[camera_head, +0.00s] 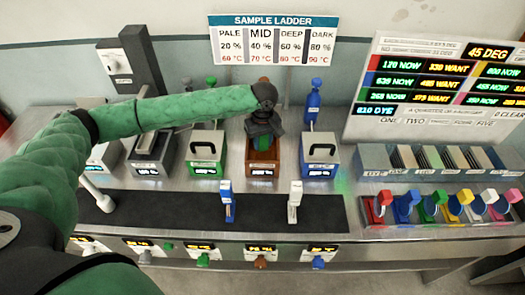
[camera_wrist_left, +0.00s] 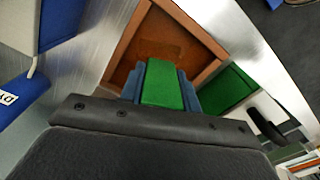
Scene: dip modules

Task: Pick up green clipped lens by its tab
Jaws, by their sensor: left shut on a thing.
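My left gripper (camera_head: 263,140) is over the brown bath (camera_head: 262,170) in the middle of the bench, pointing down. In the left wrist view its blue-grey fingers (camera_wrist_left: 162,88) are shut on a green piece (camera_wrist_left: 163,84), with the bath's open brown top (camera_wrist_left: 178,38) beyond it. I cannot tell whether this piece is the tab of a clipped lens, as its lower part is hidden. A green-topped item (camera_head: 440,197) stands in the colored row of the right rack. My right gripper is not in view.
A green bath (camera_head: 205,168) and a blue one (camera_head: 319,172) with black handles flank the brown bath. Blue (camera_head: 228,200) and white (camera_head: 294,201) clipped pieces stand on the black strip (camera_head: 262,212) in front. A sign board (camera_head: 440,88) stands at the right rear.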

